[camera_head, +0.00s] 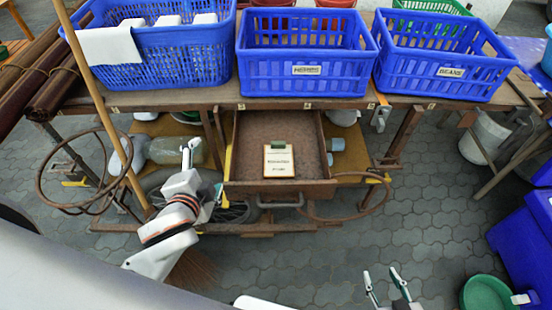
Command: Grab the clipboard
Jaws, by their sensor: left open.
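The clipboard (279,162) lies in the open drawer (250,140) under the table. It has a pale sheet with dark text and a dark green clip at its top edge. My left gripper (190,151) is open, to the left of the drawer and apart from the clipboard. Nothing shows between its fingers. My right gripper (382,273) is at the bottom, in front and to the right of the drawer, with its two fingers spread and empty. No gripper touches the clipboard.
Blue crates (307,72) stand along the table (200,97) above the drawer. A broom handle (100,105) and a hoop (72,207) are at left. A green basin (487,293) and blue bins (525,240) stand at lower right. Paved floor (420,215) lies clear in front.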

